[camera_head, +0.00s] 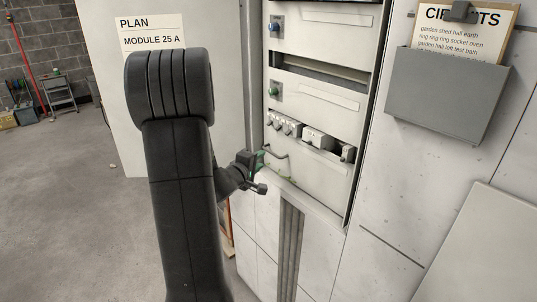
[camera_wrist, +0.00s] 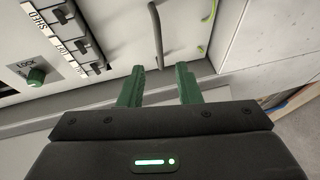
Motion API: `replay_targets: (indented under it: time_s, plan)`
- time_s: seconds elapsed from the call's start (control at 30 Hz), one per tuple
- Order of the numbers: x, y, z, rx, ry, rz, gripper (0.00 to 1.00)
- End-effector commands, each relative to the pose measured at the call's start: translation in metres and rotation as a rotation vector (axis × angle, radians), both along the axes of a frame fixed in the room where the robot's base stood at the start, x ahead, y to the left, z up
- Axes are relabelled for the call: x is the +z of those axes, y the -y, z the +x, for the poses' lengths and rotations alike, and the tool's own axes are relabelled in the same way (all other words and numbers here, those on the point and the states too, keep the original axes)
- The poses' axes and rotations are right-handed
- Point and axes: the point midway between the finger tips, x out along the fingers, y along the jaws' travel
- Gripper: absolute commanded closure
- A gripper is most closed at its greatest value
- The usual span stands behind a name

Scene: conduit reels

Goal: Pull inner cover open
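The inner cover (camera_head: 310,180) is a pale panel inside the grey cabinet, with a slot for switches and a thin grey bar handle (camera_head: 275,153) at its lower left. It looks shut. In the wrist view the bar handle (camera_wrist: 156,35) stands out from the cover (camera_wrist: 120,25), just beyond my fingertips and roughly in line with the gap between them. My gripper (camera_wrist: 159,80) has green fingers spread apart, with nothing between them. In the head view my gripper (camera_head: 258,172) is beside the handle; whether it touches cannot be told there.
A green knob marked LOCK (camera_wrist: 36,77) and labelled switches (camera_wrist: 75,35) sit on the cover. Higher up are a blue knob (camera_head: 275,28) and another green knob (camera_head: 274,90). A grey document pocket (camera_head: 445,95) hangs at right. A door-like panel (camera_head: 105,90) stands at left, with open floor beyond.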

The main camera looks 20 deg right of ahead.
Motion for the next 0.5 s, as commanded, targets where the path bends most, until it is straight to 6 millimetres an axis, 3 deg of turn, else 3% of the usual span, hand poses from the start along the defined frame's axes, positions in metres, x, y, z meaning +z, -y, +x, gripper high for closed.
replay_targets:
  time_s: [0.2, 0.5]
  plan:
    - [-0.008, 0.033, 0.029, -0.002, 0.0, 0.001, 0.69]
    - [-0.013, 0.054, 0.049, 0.001, 0.0, 0.0, 0.69]
